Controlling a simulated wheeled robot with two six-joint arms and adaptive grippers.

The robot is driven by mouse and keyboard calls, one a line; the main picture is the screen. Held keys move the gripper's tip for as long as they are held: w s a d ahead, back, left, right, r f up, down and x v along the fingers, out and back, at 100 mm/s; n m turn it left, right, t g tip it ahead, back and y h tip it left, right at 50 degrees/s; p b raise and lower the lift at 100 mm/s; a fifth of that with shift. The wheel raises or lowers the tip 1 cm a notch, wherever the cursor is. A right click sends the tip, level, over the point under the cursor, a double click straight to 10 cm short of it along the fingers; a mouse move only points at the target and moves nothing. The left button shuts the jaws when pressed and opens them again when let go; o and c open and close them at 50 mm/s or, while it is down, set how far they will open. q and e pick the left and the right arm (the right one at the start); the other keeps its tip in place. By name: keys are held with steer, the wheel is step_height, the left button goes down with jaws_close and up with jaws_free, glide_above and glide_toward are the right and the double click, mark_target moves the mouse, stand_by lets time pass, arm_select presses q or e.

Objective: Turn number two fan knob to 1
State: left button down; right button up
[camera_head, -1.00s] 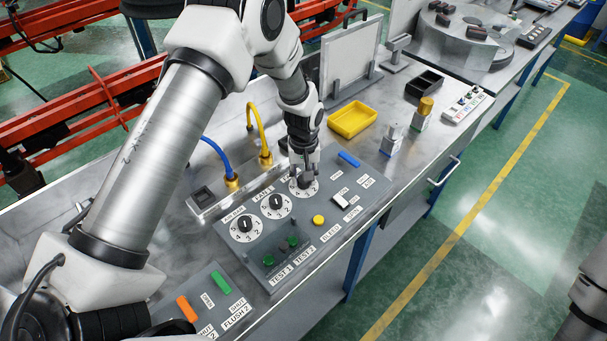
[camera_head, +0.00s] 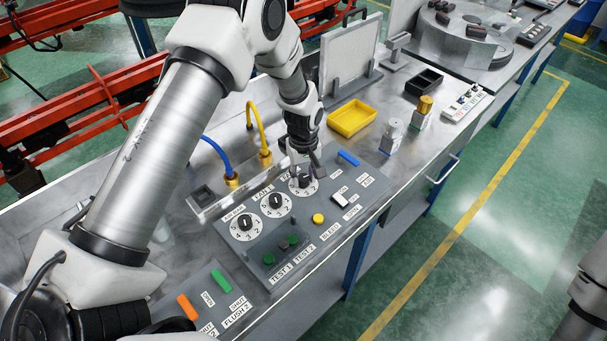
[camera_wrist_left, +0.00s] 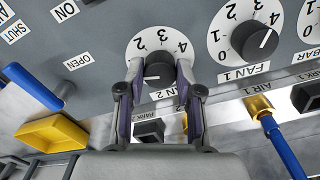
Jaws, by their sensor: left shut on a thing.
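The fan 2 knob (camera_wrist_left: 158,72) is a dark round knob on a white dial (camera_wrist_left: 150,40) with black numbers, above the label FAN 2 in the left wrist view. My left gripper (camera_wrist_left: 160,90) is shut on this knob, one finger on each side. In the head view, the left gripper (camera_head: 304,172) reaches down onto the fan 2 dial (camera_head: 311,188), the farthest of three dials in a row. Its fingers partly hide the knob there. The knob's pointer cannot be made out. My right gripper is not in view.
The fan 1 knob (camera_head: 276,202) stands close beside on the same grey panel. A blue hose (camera_head: 214,150) and a yellow hose (camera_head: 262,130) rise behind the panel. A yellow tray (camera_head: 353,118) and a blue handle (camera_head: 348,158) are near the gripper.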

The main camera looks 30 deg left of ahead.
mark_target(304, 178)
arm_select(q)
steer(key=c, duration=0.8)
jaws_free()
steer(key=shift+s+f, duration=0.1)
steer(key=shift+f, duration=0.05)
steer(key=shift+o, duration=0.2)
steer(key=shift+r, duration=0.55)
step_height(304, 178, up, 11)
